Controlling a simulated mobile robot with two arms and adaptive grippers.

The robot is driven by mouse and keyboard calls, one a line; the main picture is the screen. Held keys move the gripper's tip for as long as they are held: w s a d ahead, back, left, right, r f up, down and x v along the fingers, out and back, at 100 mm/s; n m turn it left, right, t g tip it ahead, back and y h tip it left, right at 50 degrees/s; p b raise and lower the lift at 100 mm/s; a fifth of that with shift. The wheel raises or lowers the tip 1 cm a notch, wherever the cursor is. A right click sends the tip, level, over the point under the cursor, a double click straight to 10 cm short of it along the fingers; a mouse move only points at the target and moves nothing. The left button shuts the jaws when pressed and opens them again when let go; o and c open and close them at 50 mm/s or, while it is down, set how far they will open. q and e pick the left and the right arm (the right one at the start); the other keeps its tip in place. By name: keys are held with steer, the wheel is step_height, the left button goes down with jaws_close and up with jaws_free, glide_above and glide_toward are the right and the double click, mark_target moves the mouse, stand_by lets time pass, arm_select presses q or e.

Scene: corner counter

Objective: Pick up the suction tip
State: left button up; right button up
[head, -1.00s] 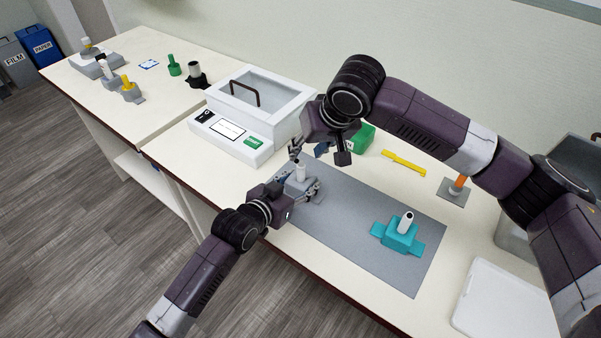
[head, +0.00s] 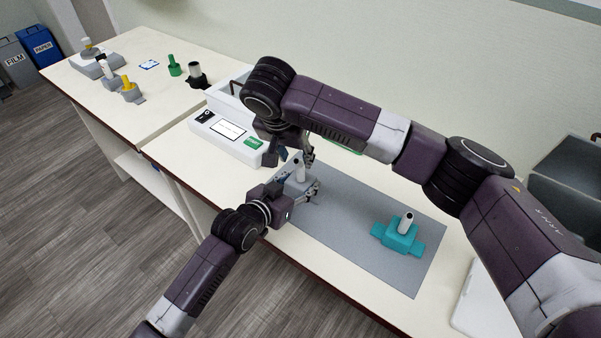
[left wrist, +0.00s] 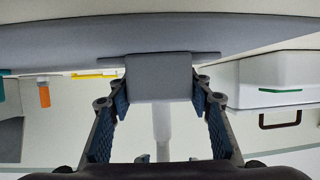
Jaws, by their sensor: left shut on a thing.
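A white cylindrical tip (head: 300,174) stands upright in a grey holder block (head: 297,188) on the grey mat. My left gripper (head: 311,191) is shut on the grey holder. The left wrist view shows the holder (left wrist: 160,78) between the fingers with the white tip (left wrist: 162,125) extending from it. My right gripper (head: 308,158) is at the top of this tip; whether its fingers are closed on it is unclear. I cannot tell for sure which is the suction tip.
The grey mat (head: 345,240) is clear between the two holders. A white machine (head: 225,132) with a screen stands behind left, partly hidden by my right arm. A white tray (head: 472,305) lies at the right. Other holders, green (head: 174,67) and yellow (head: 128,88), stand on the far counter.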

mark_target(301, 166)
steer(key=shift+d+x, duration=0.15)
steer(key=shift+x, duration=1.25)
steer(key=shift+d+x, duration=0.1)
steer(key=shift+x, duration=1.3)
steer(key=shift+s, duration=0.2)
steer(key=shift+c, duration=0.6)
steer(key=c, duration=0.7)
